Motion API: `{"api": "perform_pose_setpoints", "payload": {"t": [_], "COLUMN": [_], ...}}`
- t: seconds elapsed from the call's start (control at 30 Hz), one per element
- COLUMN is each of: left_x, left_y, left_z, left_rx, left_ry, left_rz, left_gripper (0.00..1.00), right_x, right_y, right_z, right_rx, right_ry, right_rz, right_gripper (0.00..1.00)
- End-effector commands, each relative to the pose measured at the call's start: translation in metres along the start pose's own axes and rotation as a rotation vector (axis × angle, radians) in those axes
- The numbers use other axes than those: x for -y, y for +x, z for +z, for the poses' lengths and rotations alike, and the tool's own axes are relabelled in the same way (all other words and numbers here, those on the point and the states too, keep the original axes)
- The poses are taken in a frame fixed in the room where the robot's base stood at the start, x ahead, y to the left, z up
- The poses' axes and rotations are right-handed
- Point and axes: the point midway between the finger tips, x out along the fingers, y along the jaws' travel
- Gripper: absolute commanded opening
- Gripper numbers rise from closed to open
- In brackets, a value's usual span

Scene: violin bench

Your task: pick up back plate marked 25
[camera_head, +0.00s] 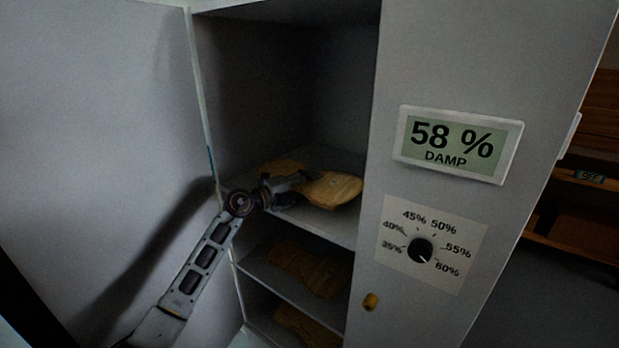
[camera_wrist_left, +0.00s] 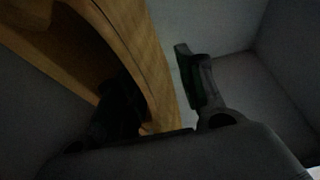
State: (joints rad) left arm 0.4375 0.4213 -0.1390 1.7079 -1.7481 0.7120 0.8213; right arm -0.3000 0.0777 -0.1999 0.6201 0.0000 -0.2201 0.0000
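A wooden violin plate (camera_head: 333,190) lies on the upper visible shelf of the open cabinet; no number is readable on it. My left gripper (camera_head: 298,186) reaches in over this plate and hides part of its middle. In the left wrist view the plate's curved edge (camera_wrist_left: 152,62) runs between the two fingers of my left gripper (camera_wrist_left: 158,88). Whether the left finger touches the wood is too dark to tell. My right gripper is in neither view.
More wooden plates lie on the middle shelf (camera_head: 310,268) and the bottom shelf (camera_head: 303,325), in shadow. The cabinet door (camera_head: 90,120) stands open at left. The front panel at right carries a 58 % DAMP display (camera_head: 458,145) and a humidity dial (camera_head: 420,249).

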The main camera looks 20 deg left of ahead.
Motion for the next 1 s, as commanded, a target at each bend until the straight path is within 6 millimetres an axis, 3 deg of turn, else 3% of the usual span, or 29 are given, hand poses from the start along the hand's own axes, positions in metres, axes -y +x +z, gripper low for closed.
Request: {"api": "perform_pose_setpoints", "payload": {"t": [0.33, 0.63, 1.0], "left_x": [-0.0001, -0.0001, 0.0007], "left_y": [-0.0003, -0.0004, -0.0004], "left_z": [0.0000, 0.0000, 0.0001], "left_rx": [0.000, 0.000, 0.000], "left_ry": [0.000, 0.000, 0.001], "left_rz": [0.000, 0.000, 0.000], "left_gripper": [0.38, 0.00, 0.00], "right_x": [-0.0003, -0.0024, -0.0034], "right_y": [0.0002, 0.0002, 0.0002], "right_z": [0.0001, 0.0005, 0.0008], "right_rx": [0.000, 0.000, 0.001], "right_ry": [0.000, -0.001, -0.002], "right_rz": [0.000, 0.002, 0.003], "right_gripper": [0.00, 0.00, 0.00]}}
